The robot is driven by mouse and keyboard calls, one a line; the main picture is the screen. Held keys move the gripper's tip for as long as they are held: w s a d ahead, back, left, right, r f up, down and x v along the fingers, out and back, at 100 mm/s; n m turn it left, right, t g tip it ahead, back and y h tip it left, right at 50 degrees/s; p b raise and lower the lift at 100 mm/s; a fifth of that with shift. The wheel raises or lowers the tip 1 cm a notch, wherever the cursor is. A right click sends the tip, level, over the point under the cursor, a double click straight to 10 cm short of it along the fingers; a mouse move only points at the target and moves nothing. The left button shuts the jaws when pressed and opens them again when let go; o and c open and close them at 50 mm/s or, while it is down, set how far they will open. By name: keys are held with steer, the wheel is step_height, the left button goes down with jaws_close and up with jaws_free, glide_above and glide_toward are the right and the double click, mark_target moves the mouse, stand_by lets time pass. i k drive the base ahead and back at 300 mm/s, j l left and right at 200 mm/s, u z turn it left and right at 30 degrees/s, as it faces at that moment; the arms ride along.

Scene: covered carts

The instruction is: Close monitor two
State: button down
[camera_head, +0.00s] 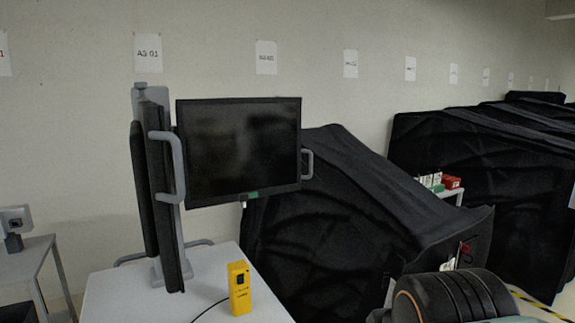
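A black monitor (240,150) faces me with its screen dark, to the right of a grey stand post (141,95). It has a grey handle (307,164) on its right edge. A second dark panel (161,210) is seen nearly edge-on at the left of it, with a grey handle (179,165); it looks like another monitor turned sideways. The two stand at a wide angle to each other. I see no label telling which one is monitor two. My gripper is not in view.
A white cart top (110,295) carries the stand and a yellow device (239,288) with a black cable. Black-covered carts (350,215) fill the right, close behind the monitor. A grey table (35,250) stands at left. My dark arm link (455,297) shows at bottom right.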

mark_target(232, 147)
steer(key=i+l+u, duration=0.25)
steer(key=i+l, duration=1.1)
